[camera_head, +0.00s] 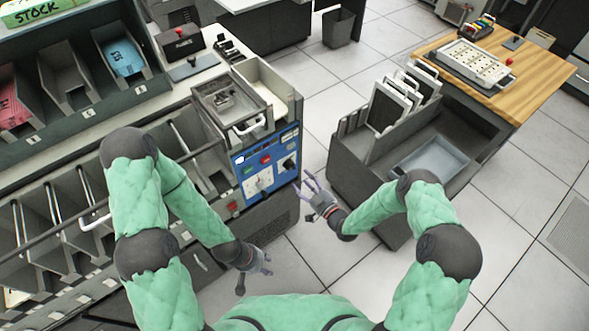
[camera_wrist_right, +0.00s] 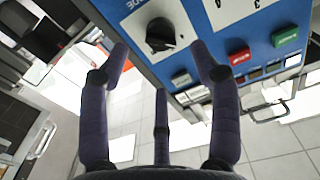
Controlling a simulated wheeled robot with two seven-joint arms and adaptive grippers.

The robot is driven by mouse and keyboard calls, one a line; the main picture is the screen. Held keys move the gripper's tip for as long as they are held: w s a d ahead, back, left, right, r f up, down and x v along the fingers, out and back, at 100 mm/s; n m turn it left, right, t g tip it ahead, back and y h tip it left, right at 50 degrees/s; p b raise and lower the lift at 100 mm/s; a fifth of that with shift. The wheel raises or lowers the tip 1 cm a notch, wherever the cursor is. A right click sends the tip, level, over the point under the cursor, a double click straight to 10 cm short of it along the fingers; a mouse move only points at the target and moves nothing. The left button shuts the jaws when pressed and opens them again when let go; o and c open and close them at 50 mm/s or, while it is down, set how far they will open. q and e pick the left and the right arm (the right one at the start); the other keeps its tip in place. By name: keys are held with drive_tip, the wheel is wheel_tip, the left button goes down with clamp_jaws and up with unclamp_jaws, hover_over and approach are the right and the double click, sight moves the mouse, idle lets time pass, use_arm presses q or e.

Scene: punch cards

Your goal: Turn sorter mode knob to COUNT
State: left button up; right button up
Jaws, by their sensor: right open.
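The sorter's blue control panel (camera_head: 270,165) faces my right gripper. Its black mode knob (camera_head: 289,163) sits near the panel's right edge in the head view. In the right wrist view the knob (camera_wrist_right: 160,34) is on a white plate whose lettering is partly visible, ending in "ODE". The knob's exact setting is too small to read. My right gripper (camera_head: 303,192) is open and empty, just right of the panel. In the wrist view its purple fingertips (camera_wrist_right: 160,62) spread on either side below the knob, apart from it. My left gripper (camera_head: 255,275) hangs low, empty, fingers apart.
A red button (camera_wrist_right: 288,35) and a green button (camera_wrist_right: 240,57) are on the panel right of the knob. A metal tray (camera_head: 228,100) tops the sorter. A dark cart (camera_head: 400,150) with card racks stands to the right. Tiled floor lies between.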

sight(290, 166)
drive_tip(key=b+x, duration=0.1)
drive_tip(key=x, duration=0.6)
drive_tip(key=c, duration=1.1)
